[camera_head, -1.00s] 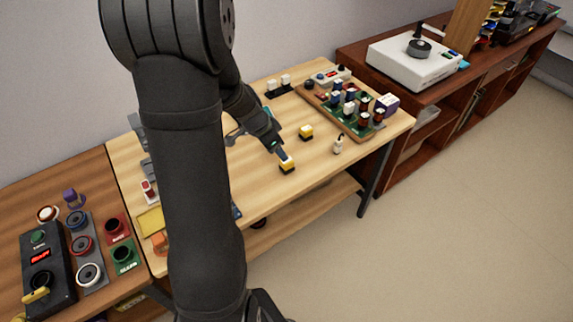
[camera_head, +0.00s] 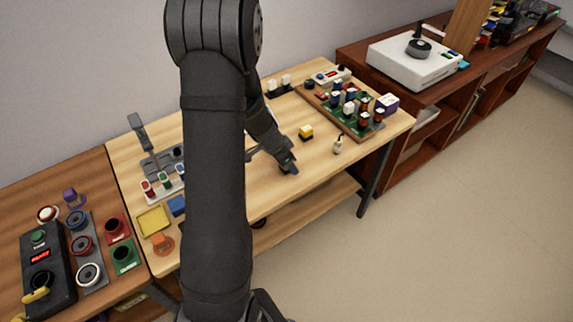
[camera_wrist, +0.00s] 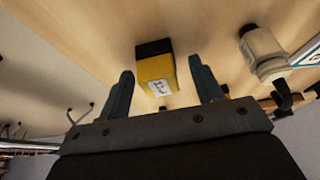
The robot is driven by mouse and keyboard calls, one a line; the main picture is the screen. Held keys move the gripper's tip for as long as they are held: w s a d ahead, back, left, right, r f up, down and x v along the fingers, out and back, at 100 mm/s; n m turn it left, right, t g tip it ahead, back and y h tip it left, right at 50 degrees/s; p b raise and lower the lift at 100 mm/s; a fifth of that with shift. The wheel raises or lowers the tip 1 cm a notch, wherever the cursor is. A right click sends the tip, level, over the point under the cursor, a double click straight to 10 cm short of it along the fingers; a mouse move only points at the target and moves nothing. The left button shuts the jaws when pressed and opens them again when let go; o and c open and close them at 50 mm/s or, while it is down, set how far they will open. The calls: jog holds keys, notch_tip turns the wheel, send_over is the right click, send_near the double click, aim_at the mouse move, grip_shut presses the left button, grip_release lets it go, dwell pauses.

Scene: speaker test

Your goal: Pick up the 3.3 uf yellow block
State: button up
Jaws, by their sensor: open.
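A yellow block with a black end (camera_wrist: 156,72) lies between and a little beyond the fingertips in the wrist view. It bears a white label with dark marks too small to read. My gripper (camera_wrist: 162,78) is open, with one finger on each side of the block and a visible gap to each. In the head view my gripper (camera_head: 289,169) is low over the light wooden table (camera_head: 270,210) and hides what is under it.
A small white bottle-like piece (camera_head: 338,145) stands right of the gripper and shows in the wrist view (camera_wrist: 262,50). A wooden board with several components (camera_head: 350,105) lies at the back right.

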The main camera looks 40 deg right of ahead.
jog(key=c, duration=1.1)
jog(key=shift+o, duration=0.2)
jog(key=shift+r, duration=0.1)
